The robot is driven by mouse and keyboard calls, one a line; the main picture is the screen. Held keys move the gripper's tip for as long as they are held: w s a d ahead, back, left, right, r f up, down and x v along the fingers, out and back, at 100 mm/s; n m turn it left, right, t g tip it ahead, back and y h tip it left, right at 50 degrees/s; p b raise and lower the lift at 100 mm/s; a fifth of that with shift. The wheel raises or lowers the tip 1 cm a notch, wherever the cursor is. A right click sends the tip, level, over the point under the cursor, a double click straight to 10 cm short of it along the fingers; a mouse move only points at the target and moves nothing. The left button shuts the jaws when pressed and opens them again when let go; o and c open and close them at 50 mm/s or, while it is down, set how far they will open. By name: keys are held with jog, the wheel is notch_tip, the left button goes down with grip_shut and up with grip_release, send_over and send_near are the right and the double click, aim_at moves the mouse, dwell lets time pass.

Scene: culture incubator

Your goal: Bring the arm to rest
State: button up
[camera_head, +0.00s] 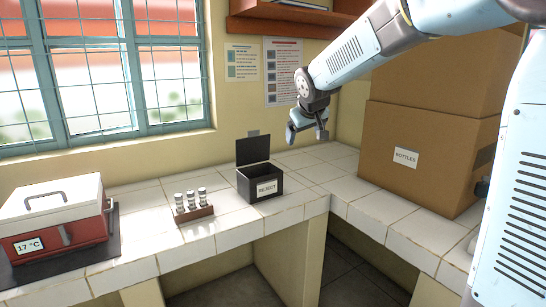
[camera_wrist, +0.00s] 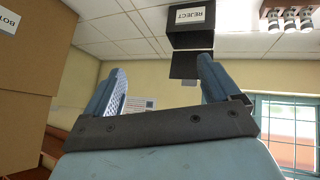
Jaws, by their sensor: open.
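My gripper (camera_head: 307,133) hangs at the end of my arm above the counter, up and to the right of the black reject box. In the wrist view my gripper (camera_wrist: 158,90) shows two blue fingers spread apart with nothing between them. The arm is bent, with its forearm slanting down to the left from the upper right. The gripper touches nothing that I can see.
A black REJECT box (camera_head: 262,186) with its lid up stands on the tiled counter (camera_head: 225,225). Left of it are a vial rack (camera_head: 195,213) and a red-and-white incubator (camera_head: 60,225). Stacked cardboard boxes (camera_head: 425,150) stand right; a shelf (camera_head: 290,20) hangs above.

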jog(key=s+d+f+m+g, duration=0.1)
jog(key=s+d, duration=0.3)
jog(key=s, duration=0.7)
jog(key=s+d+f+m, duration=0.2)
jog(key=s+d, duration=0.3)
jog(key=s, duration=0.7)
jog(key=s+d+f+m+g, duration=0.1)
jog(key=s+d, duration=0.4)
jog(key=s, duration=0.7)
jog(key=shift+f+m+g, duration=0.25)
jog(key=shift+m+g, duration=0.05)
jog(key=shift+m, duration=0.2)
jog(key=shift+d, duration=0.1)
jog(key=shift+c, duration=0.2)
